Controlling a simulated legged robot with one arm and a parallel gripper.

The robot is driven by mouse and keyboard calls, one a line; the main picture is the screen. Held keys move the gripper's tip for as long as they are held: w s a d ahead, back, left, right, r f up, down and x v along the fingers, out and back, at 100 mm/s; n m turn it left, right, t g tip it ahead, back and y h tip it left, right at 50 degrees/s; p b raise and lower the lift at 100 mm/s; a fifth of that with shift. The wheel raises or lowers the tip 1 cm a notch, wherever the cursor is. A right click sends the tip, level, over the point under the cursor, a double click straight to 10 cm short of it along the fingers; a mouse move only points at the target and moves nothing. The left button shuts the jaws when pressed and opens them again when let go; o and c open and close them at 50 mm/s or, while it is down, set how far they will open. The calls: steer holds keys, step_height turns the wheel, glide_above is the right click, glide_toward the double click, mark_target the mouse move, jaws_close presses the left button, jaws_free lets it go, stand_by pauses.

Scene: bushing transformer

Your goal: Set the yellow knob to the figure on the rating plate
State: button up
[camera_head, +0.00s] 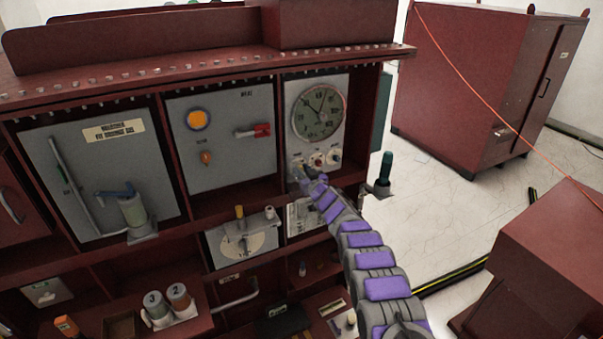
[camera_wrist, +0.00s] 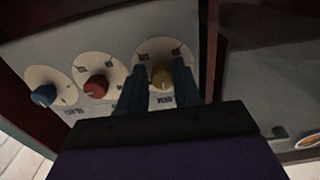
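The yellow knob (camera_wrist: 161,77) sits on a round white dial, at the end of a row with a red knob (camera_wrist: 97,87) and a blue knob (camera_wrist: 44,95). My gripper (camera_wrist: 160,80) reaches down to the yellow knob with its two dark fingers apart, one on each side. I cannot tell whether they touch it. In the head view my gripper (camera_head: 306,175) is at the left end of the knob row and hides the yellow knob. I cannot identify the rating plate. A pale label (camera_head: 113,130) on the left grey panel is too blurred to read fully.
A large round gauge (camera_head: 319,112) is above the knobs. An orange disc (camera_head: 197,119) and a red-handled switch (camera_head: 252,131) are on the middle panel. A half-round dial (camera_head: 248,243) is below. The cabinet frame surrounds the panels closely. Open floor (camera_head: 440,190) lies to the right.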

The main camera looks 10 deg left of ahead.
steer(key=shift+d, duration=0.1)
steer(key=shift+c, duration=0.6)
steer(key=shift+s+a, duration=0.15)
steer(key=shift+a, duration=0.05)
jaws_close()
steer(key=shift+n, duration=0.4)
steer(key=shift+f+n+b, duration=0.1)
steer(key=shift+n+b, duration=3.45)
steer(key=shift+n, duration=4.95)
